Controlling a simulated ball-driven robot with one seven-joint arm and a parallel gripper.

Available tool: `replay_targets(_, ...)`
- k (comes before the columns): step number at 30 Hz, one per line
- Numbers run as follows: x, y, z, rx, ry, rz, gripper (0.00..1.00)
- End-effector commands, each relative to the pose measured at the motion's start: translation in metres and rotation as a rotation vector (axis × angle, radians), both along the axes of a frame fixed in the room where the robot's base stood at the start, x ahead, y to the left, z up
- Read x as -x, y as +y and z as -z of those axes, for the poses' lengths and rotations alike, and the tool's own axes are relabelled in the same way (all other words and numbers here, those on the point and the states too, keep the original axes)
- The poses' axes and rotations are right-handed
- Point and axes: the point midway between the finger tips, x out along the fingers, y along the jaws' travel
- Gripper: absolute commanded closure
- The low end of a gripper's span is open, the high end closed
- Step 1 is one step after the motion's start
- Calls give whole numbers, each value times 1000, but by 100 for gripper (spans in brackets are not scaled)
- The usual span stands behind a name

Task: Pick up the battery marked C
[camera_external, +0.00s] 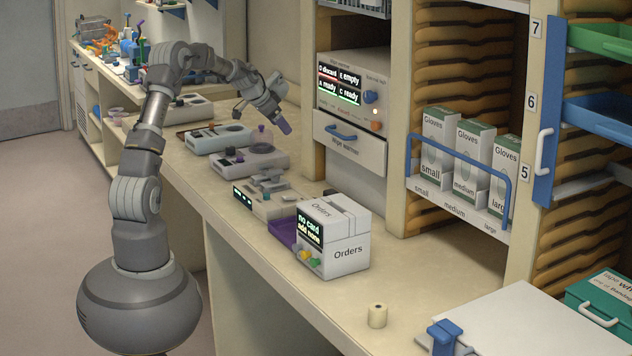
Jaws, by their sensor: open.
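I cannot make out a battery marked C; no such letter is readable on any battery. The jaws are open, though small in this view; I see nothing held.
More grey devices (218,138) line the counter (395,255). An Orders box (347,252) stands beside a purple tray (283,231). A wipe warmer drawer (350,150) and glove boxes (440,147) are right.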

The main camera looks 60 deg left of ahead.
Motion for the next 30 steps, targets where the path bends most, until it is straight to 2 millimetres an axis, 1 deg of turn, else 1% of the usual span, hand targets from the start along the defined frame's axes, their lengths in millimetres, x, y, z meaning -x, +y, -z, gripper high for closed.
replay_targets(1,14,26,33,39,29,-12,26)
replay_targets(3,31,51,71,76,49,-15,26)
replay_targets(6,48,69,105,109,62,-15,26)
replay_targets(8,53,74,116,120,64,-16,26)
replay_targets(11,50,76,130,125,66,-13,26)
replay_targets(17,34,76,154,123,65,-12,26)
replay_targets(21,21,76,174,123,66,-14,26)
replay_targets(25,13,76,184,122,66,-14,26)
replay_targets(30,12,77,184,121,65,-15,26)
